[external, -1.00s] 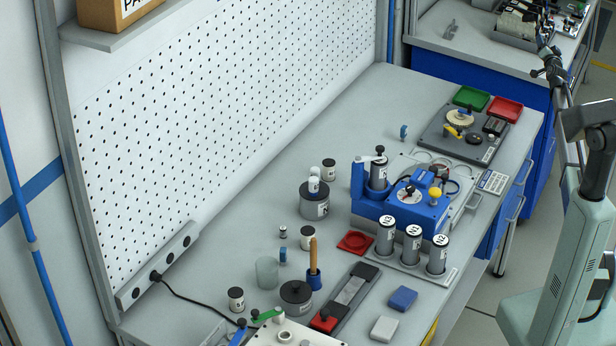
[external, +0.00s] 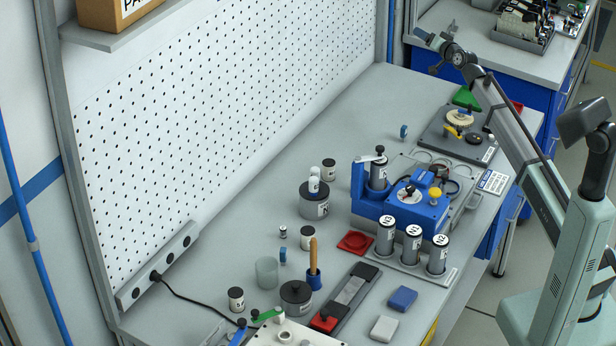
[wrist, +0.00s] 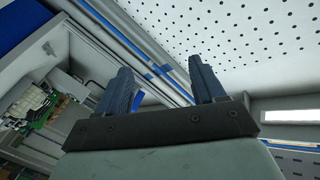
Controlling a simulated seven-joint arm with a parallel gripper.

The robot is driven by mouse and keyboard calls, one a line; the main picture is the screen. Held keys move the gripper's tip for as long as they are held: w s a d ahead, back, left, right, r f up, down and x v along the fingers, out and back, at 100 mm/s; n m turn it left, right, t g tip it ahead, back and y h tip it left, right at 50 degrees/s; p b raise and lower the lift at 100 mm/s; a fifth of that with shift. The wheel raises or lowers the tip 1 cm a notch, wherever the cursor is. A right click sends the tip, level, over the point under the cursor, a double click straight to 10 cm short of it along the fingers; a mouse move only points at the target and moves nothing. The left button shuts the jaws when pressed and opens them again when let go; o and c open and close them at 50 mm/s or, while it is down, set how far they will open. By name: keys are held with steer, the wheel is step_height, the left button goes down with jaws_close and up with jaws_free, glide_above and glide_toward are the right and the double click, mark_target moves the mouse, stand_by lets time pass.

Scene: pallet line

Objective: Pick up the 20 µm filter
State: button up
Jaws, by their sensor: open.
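My gripper (external: 434,34) is raised over the far end of the bench, near the second table; in the wrist view its two fingers (wrist: 160,70) are apart with nothing between them. I cannot read which item is the 20 µm filter. Small black-lidded jars with white labels stand at the left front (external: 236,299), near the middle (external: 307,238) and farther back (external: 329,170). My gripper is far from all of these and touches none.
A blue fixture (external: 402,215) holding a cylinder stands behind the row. A dark tray (external: 440,140) with small parts lies beyond it. A red dish (external: 355,243), a wooden-handled tool (external: 313,258) and a glass beaker (external: 267,273) stand nearer. The perforated wall (external: 230,110) bounds the left.

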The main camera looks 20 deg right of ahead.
steer(key=s+a+f+n+g+y, duration=0.15)
steer(key=s+a, duration=0.25)
steer(key=a, duration=0.4)
steer(key=s+a+n+g+y, duration=0.1)
steer(key=s+a+n, duration=0.15)
steer(key=a, duration=0.55)
steer(key=s+a+f+n+g+y, duration=0.1)
steer(key=s+a, duration=0.3)
steer(key=a, duration=0.4)
steer(key=n+g+h, duration=0.4)
steer(key=n+g, duration=0.7)
glide_above(310, 231)
steer(key=s+d, duration=0.3)
steer(key=d, duration=0.1)
step_height(310, 231, down, 15)
steer(key=x, duration=0.8)
steer(key=w+x, duration=0.1)
steer(key=x, duration=0.4)
steer(key=shift+a+r, duration=0.2)
steer(key=shift+a, duration=0.05)
steer(key=c, duration=1)
